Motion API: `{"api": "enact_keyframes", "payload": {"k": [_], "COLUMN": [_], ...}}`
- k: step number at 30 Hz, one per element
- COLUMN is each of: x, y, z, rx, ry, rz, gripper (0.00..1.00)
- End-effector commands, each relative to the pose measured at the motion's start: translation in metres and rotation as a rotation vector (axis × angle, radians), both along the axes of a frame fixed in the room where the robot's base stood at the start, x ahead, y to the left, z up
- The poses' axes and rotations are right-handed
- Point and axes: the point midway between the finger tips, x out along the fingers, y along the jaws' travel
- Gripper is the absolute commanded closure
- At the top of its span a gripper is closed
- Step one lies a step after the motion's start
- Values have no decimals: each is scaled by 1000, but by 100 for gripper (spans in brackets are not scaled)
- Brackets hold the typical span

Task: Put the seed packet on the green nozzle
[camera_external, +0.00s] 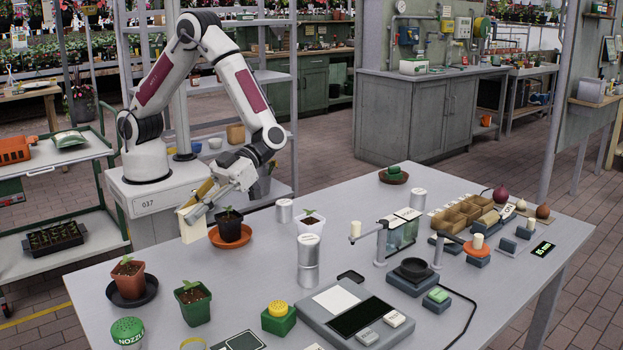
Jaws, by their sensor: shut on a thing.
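My gripper (198,207) is shut on a cream seed packet (192,228) and holds it upright at the table's back left edge. The packet is left of a dark potted seedling on an orange saucer. Its printing is too small to read. The green nozzle (127,331), a domed piece marked NOZZLE, stands at the table's front left. It is well in front of and left of my gripper, apart from the packet.
A terracotta pot (130,283) on a black saucer and a green pot (192,305) stand between packet and nozzle. The dark pot (230,228) is close beside my gripper. A grey scale (350,308) and metal tins are to the right. Some bare tabletop (170,255) lies between.

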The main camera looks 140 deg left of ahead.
Motion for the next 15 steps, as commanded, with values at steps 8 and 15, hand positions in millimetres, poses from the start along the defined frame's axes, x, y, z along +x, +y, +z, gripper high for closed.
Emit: {"api": "enact_keyframes", "payload": {"k": [8,15], "x": [-4,2], "y": [-29,-77], "z": [0,7], "rx": [0,0], "ry": [-1,-1], "rz": [-59,-136], "gripper": [97,97]}}
